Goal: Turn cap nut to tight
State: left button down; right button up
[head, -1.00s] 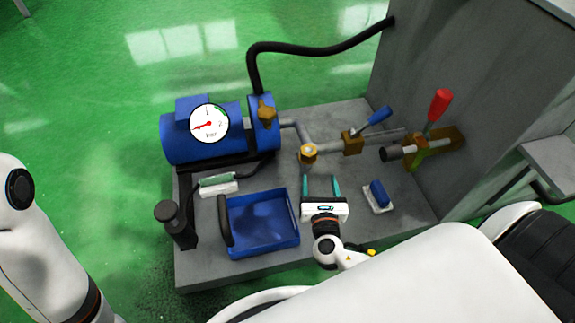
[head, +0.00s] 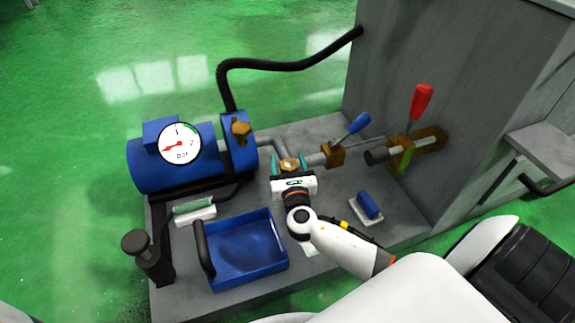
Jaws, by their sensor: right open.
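The brass cap nut (head: 289,165) sits at the pipe joint, between the blue pump and the valve with the blue lever. My right gripper (head: 288,163) is open, its two teal fingers on the left and right sides of the nut. I cannot tell whether the fingers touch it. The gripper body hides the near side of the nut. My left gripper is not in view.
A blue pump with a gauge (head: 180,144) and a brass knob (head: 241,131) stands at the left. A blue tray (head: 247,283) lies in front. A blue-lever valve (head: 333,154), a red-handled clamp (head: 421,103) and a blue block (head: 369,205) are right.

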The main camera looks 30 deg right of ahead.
jog(key=shift+w+d, duration=0.1)
jog(key=shift+w, duration=0.15)
